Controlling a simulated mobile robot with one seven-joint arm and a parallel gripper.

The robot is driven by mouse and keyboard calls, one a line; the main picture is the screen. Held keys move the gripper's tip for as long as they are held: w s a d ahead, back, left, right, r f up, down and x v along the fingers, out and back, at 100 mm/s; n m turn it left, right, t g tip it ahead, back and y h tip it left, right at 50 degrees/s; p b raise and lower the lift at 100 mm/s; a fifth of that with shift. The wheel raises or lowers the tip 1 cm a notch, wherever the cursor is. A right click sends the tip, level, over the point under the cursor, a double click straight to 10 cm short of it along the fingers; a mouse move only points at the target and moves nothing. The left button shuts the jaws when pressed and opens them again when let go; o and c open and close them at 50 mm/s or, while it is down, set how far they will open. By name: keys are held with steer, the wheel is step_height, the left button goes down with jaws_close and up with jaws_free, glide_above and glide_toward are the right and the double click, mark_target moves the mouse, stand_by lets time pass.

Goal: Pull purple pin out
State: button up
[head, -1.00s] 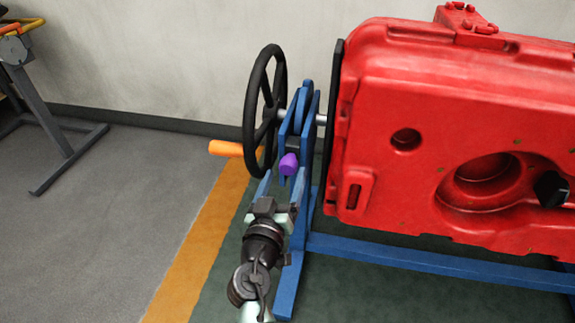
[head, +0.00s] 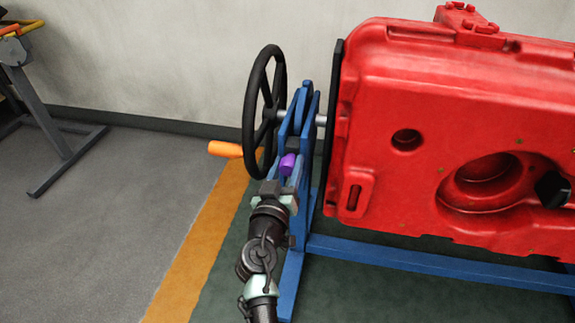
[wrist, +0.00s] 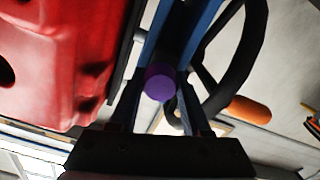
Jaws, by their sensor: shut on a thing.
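The purple pin (head: 288,164) sits low on the blue upright of the stand, just right of the black handwheel. It also shows in the wrist view (wrist: 160,83) as a round purple end between my two fingers. My gripper (head: 280,180) reaches up to the pin from below and in front. In the wrist view my gripper (wrist: 161,95) has one finger on each side of the pin and is shut on it. The pin's far part is hidden in the blue bracket.
The black handwheel (head: 257,112) with an orange handle (head: 225,149) stands close left of the pin. A large red tank (head: 440,120) fills the right side. A blue base beam (head: 430,264) runs under the tank. Grey floor at left is open.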

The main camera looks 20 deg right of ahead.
jaws_close()
stand_by(0.9)
